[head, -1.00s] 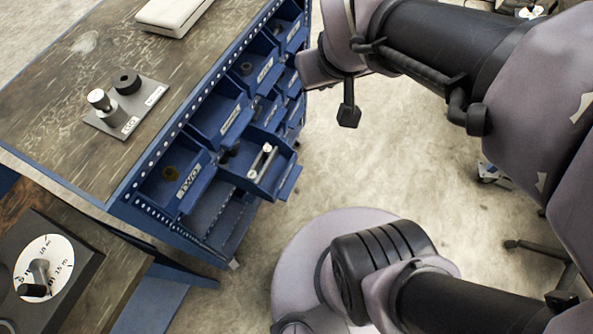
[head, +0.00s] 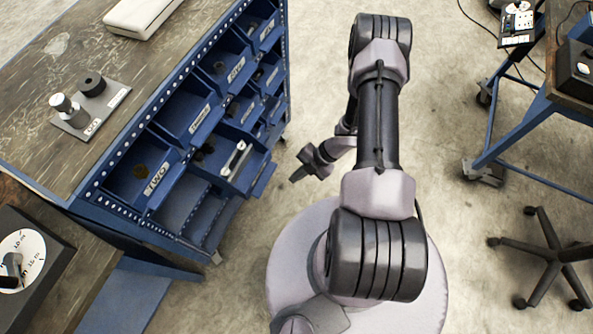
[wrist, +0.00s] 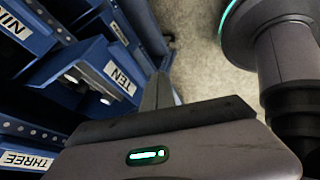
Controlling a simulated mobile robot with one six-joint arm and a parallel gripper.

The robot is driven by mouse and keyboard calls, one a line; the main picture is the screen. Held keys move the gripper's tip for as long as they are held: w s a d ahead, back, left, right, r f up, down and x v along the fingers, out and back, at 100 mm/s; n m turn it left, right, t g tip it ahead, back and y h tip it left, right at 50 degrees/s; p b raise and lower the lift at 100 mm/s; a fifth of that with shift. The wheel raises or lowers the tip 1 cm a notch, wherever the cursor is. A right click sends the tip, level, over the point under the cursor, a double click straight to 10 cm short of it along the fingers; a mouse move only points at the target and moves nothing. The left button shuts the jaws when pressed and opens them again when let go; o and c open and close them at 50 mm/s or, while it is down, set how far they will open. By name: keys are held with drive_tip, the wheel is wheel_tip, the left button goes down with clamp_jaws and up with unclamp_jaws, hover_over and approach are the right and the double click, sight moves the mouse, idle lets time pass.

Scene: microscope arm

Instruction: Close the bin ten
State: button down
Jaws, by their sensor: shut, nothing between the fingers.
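Bin ten (wrist: 120,78) shows its TEN label in the wrist view, left of my gripper, with white-ended pieces beside the label. In the head view, the bin that looks like it (head: 240,165) holds pale rods and sticks out from the blue cabinet (head: 172,228) further than its neighbours; its label is not readable there. My gripper (head: 296,177) is shut and empty, just right of that bin's front with a small gap of floor between. In the wrist view, the shut fingers (wrist: 158,92) point up past the bin's right side.
A holder plate (head: 95,112) and a white case (head: 143,14) lie on the worktop. Clear floor lies right of the cabinet. A blue bench (head: 540,125) and a wheeled chair base (head: 555,255) stand at the right.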

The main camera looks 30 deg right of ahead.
drive_tip(key=w+a+f+b, duration=0.2)
drive_tip(key=w+a+f, duration=0.2)
drive_tip(key=a, duration=0.1)
drive_tip(key=shift+a+f, duration=0.15)
drive_tip(key=shift+a, duration=0.05)
drive_tip(key=shift+w+a+b, duration=0.1)
drive_tip(key=shift+w+b, duration=0.05)
drive_tip(key=shift+b, duration=0.15)
